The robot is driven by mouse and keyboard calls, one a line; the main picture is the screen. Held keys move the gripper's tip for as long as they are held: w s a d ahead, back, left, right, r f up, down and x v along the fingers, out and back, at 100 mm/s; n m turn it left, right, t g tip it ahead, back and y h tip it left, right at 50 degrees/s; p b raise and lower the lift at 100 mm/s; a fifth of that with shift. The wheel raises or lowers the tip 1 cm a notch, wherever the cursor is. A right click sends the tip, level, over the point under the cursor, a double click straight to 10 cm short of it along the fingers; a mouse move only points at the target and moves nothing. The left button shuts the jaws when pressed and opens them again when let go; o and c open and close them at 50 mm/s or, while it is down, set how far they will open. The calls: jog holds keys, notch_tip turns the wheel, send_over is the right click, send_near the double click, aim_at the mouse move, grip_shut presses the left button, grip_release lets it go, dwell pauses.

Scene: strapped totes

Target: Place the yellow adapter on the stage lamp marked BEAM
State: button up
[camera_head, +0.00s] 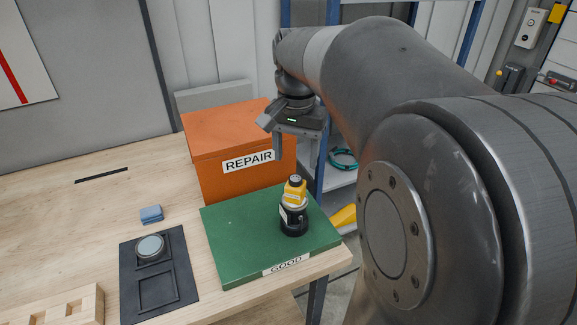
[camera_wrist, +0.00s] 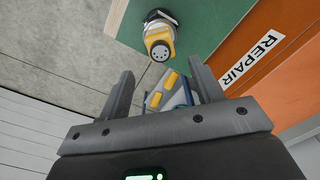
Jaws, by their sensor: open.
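A stacked piece stands upright on the green GOOD board (camera_head: 235,240). It has a black base (camera_head: 294,222), a pale band and a yellow part (camera_head: 295,190) with a dark top. I cannot tell whether the yellow part is a separate adapter. In the wrist view, the yellow part (camera_wrist: 159,38) shows a round pale face with dark dots. My gripper (camera_head: 296,158) is open and empty, fingers pointing down, above the yellow part and apart from it. In the wrist view, the open fingers (camera_wrist: 160,68) point towards it. No BEAM marking is readable.
An orange REPAIR box (camera_head: 215,145) stands behind the green board. A black tray (camera_head: 180,273) holds a round grey-faced piece (camera_head: 150,247). A blue block (camera_head: 151,213) and a wooden rack (camera_head: 65,308) are on the table.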

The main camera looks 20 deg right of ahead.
jog(key=shift+r, duration=0.8)
jog(key=s+a+f+n+t, duration=0.2)
jog(key=s+a+f+n, duration=0.1)
jog(key=s, duration=0.3)
jog(key=s+a+f+n+t, duration=0.3)
jog(key=s+a+n, duration=0.3)
jog(key=s, duration=0.1)
jog(key=shift+s+a+t, duration=0.25)
jog(key=shift+t, duration=0.05)
